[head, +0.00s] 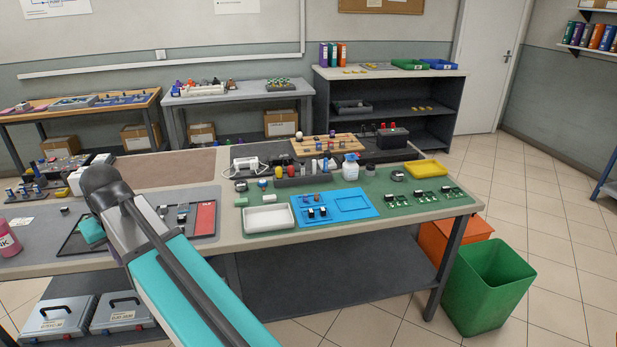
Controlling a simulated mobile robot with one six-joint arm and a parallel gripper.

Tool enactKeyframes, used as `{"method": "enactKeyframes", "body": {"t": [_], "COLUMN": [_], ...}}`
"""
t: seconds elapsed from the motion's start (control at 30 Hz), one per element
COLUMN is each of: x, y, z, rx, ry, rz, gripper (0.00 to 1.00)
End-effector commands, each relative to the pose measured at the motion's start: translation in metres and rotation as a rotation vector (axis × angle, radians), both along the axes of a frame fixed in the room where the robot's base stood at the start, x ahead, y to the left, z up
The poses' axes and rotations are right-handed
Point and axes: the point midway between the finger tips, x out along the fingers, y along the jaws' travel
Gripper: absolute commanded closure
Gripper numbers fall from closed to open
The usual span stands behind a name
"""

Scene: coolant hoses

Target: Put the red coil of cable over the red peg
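I cannot make out a red coil of cable for certain in the head view. No red peg can be told for certain either. Small red items show beside a dark box (392,138) at the back of the near bench, too small to identify. A wooden board (325,146) with small parts on it lies to their left. My arm, teal and grey, rises from the bottom edge to a dark joint at the left and covers part of the bench. My gripper does not show.
The near bench carries a white tray (268,228), a blue tray (350,204), green circuit boards (398,200) and a yellow tray (426,169). A brown mat (165,168) is bare. A green bin (489,288) and an orange bin (455,240) stand on the floor at the right.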

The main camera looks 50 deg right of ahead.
Motion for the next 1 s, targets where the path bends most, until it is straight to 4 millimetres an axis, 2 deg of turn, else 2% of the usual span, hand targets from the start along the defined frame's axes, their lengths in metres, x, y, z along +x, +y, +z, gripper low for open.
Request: {"method": "enactKeyframes", "body": {"t": [0.03, 0.1, 0.8, 1.0], "x": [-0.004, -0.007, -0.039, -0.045], "y": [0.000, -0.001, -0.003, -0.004], "z": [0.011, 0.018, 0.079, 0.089], "rx": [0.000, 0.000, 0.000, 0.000], "ry": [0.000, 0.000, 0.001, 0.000], "rz": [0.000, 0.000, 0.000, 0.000], "gripper": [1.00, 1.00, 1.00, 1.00]}}
